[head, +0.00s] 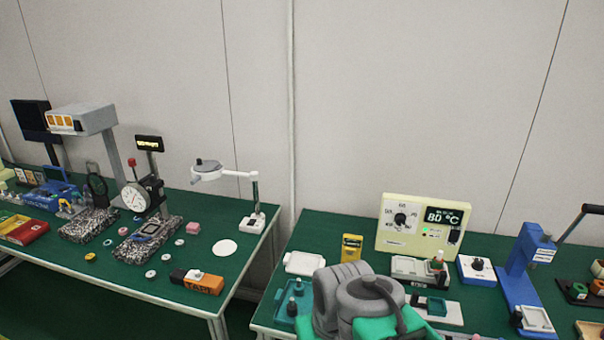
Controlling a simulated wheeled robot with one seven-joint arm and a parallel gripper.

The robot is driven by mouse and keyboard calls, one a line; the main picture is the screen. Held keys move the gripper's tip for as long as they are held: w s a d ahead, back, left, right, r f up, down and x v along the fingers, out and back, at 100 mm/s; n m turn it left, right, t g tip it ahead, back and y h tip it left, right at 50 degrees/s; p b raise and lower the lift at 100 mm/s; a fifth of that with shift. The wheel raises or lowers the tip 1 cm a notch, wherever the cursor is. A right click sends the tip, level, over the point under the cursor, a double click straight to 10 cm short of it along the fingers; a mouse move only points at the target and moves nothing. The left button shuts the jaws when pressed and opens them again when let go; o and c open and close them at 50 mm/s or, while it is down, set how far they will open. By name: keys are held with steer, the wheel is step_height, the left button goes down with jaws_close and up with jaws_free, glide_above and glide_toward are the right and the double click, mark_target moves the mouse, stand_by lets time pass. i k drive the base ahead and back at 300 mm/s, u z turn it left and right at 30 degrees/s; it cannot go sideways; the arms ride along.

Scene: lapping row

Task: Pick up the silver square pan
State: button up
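A pale, flat, square pan-like piece (305,262) with rounded corners lies at the back left of the right green table. It looks whitish to silver, and I cannot tell for sure that it is the silver square pan. No other clear silver square pan shows. Grey and teal links of my own arm rise at the bottom centre and hide part of that table, just right of and in front of the pale piece. My gripper is not visible in this view.
The right table (325,227) holds a yellow box (351,248), a cream 80 °C controller (385,238), a blue press (519,262) and a teal tray (291,305). A gap separates it from the left table (215,210), which holds a lamp magnifier (208,172) and a dial gauge (135,197).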

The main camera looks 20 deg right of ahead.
mark_target(440, 274)
steer(key=z, duration=2.1)
